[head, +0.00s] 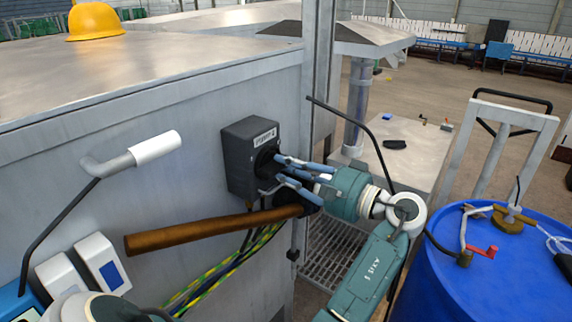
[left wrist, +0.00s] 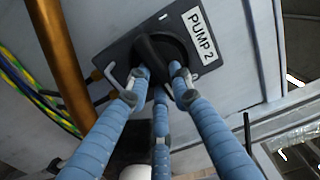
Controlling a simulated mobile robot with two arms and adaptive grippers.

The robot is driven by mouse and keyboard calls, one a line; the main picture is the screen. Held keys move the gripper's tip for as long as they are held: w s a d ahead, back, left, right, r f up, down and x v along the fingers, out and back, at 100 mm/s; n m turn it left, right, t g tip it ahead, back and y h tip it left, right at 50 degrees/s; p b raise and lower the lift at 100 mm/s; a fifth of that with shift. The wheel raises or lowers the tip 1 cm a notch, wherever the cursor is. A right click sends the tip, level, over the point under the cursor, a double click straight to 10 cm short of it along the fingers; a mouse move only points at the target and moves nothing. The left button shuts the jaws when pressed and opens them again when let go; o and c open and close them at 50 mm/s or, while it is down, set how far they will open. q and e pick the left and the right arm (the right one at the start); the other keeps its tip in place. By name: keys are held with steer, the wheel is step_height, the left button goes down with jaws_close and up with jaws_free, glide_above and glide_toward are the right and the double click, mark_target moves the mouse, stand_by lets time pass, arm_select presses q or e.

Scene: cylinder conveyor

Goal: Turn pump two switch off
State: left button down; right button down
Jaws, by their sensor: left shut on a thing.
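The pump two switch is a dark grey box (head: 241,161) on the side of a grey metal cabinet. The left wrist view shows its "PUMP 2" label (left wrist: 200,37) and its black rotary knob (left wrist: 160,47). My left gripper (head: 272,171), with blue fingers, reaches the front of the box from the right. In the left wrist view my left gripper (left wrist: 164,74) is shut on the knob, with fingertips on either side of it. The fingers partly hide the knob. I cannot read the knob's exact setting. My right gripper does not show.
Yellow-green cables (head: 222,267) run below. A blue barrel (head: 495,275) stands at right, near a hand truck (head: 499,113). A yellow hard hat (head: 95,22) sits on the cabinet.

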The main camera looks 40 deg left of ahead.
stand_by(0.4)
arm_select(q)
steer(key=c, duration=1.5)
jaws_free()
steer(key=shift+w, duration=0.1)
